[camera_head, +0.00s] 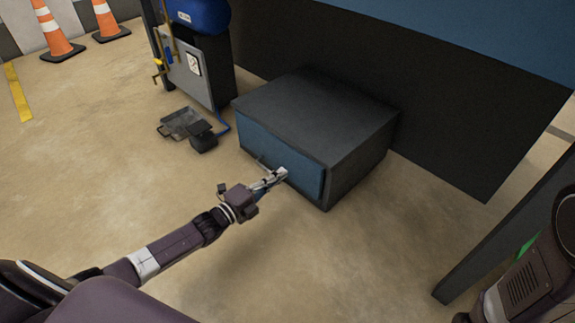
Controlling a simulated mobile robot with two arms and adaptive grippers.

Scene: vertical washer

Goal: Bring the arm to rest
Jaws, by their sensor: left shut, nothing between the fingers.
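My left arm (170,250) comes in from the lower left and reaches out over the floor. My left gripper (282,173) is shut and empty, at the blue front of a low dark washer box (315,105). In the picture its fingertips overlap the blue front panel (255,143); I cannot tell whether they touch it. A thin handle-like bar shows beside the fingers, partly hidden. My right gripper is not in view; part of my right arm shows at the lower right edge.
A grey machine with a blue tank (200,14) stands behind left. A dark tray (182,122) and a small black box (203,138) lie on the floor. Two orange cones (107,22) stand at the upper left. A dark post (505,235) is at right. The floor at left is clear.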

